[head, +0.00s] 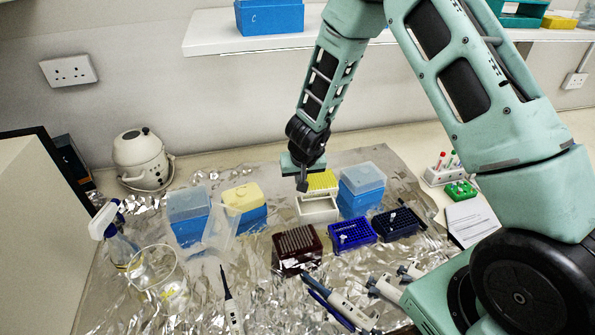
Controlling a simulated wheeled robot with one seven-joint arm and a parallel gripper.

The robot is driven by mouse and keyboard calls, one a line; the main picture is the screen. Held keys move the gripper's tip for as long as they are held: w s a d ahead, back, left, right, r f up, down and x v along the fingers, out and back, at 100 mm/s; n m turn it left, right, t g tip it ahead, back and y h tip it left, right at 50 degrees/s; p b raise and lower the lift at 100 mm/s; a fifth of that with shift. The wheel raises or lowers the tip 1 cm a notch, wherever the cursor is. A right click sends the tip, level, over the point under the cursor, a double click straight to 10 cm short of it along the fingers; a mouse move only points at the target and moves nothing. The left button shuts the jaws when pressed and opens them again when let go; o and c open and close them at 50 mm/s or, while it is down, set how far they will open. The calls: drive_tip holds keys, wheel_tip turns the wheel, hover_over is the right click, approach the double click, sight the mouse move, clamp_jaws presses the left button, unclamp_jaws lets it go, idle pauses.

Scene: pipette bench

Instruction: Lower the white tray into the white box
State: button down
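The tray appears raised over the back part of the box and roughly level. My gripper (302,185) points down and appears shut on the tray's left edge. The far finger and the tray's underside are hidden, so the exact gap to the box cannot be seen.
A blue box with clear lid (361,190) stands close on the right. A yellow-lidded blue box (245,205) stands left. A dark red rack (297,247) and blue racks (352,234) are in front. Pipettes (340,308) lie nearer. A shelf (250,40) runs behind.

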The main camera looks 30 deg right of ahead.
drive_tip(key=shift+s+f+b, duration=0.1)
drive_tip(key=shift+f+b, duration=1.95)
drive_tip(key=shift+b, duration=0.25)
drive_tip(key=shift+f+p, duration=0.1)
drive_tip(key=shift+p, duration=0.3)
drive_tip(key=shift+f, duration=0.1)
drive_tip(key=shift+f+b, duration=0.5)
drive_tip(key=shift+f, duration=0.2)
drive_tip(key=shift+f, duration=0.1)
drive_tip(key=shift+f+b, duration=0.35)
drive_tip(key=shift+f, duration=0.1)
drive_tip(key=c, duration=1.6)
unclamp_jaws()
